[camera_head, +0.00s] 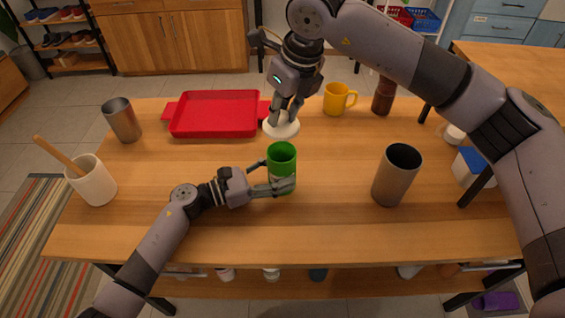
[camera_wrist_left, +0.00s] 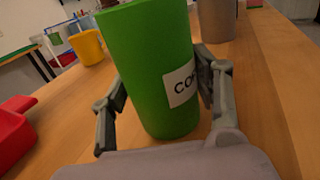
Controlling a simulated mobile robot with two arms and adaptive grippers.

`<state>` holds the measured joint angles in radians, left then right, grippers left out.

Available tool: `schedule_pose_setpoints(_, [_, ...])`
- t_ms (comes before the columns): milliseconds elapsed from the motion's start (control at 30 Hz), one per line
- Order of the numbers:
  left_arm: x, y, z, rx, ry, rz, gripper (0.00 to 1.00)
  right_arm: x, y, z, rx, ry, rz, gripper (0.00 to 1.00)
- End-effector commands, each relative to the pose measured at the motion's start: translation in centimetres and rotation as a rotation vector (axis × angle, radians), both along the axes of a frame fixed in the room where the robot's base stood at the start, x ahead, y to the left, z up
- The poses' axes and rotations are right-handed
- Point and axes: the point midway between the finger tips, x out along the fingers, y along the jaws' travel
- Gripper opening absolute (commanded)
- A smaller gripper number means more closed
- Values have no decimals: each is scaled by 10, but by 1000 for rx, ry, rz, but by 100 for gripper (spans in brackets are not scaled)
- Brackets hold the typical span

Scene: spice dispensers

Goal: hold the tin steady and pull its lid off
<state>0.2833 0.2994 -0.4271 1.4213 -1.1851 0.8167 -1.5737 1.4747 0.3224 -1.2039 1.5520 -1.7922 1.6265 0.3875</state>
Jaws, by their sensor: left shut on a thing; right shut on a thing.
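The green tin (camera_head: 283,160) stands upright on the table, and its open top shows. In the left wrist view the tin (camera_wrist_left: 155,60) carries a white label, partly covered by a finger. My left gripper (camera_head: 279,178) is shut around the tin's sides, with a finger on each side. My right gripper (camera_head: 284,116) points down behind the tin and is shut on a round white lid (camera_head: 281,129). The lid is apart from the tin, farther back. I cannot tell whether the lid touches the table.
A red tray (camera_head: 215,114) lies back left of the tin. A yellow mug (camera_head: 336,99) and a brown bottle (camera_head: 383,97) stand behind right. Metal cups stand at right (camera_head: 392,182) and far left (camera_head: 122,122). A white crock (camera_head: 94,184) holds a wooden utensil. The front table is clear.

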Motion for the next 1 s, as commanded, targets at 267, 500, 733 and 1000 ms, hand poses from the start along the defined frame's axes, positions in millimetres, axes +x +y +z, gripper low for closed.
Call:
schedule_pose_setpoints(267, [0, 1, -2, 3, 1, 2, 35, 0, 0, 7, -1, 1, 0, 0])
schedule_pose_setpoints(500, [0, 1, -2, 3, 1, 2, 66, 0, 0, 7, 0, 0, 0, 0])
schedule_pose_setpoints(733, [0, 1, -1, 2, 1, 1, 80, 0, 0, 7, 0, 0, 0, 0])
schedule_pose_setpoints(1000, [0, 1, -1, 1, 0, 1, 80, 0, 0, 7, 0, 0, 0, 0])
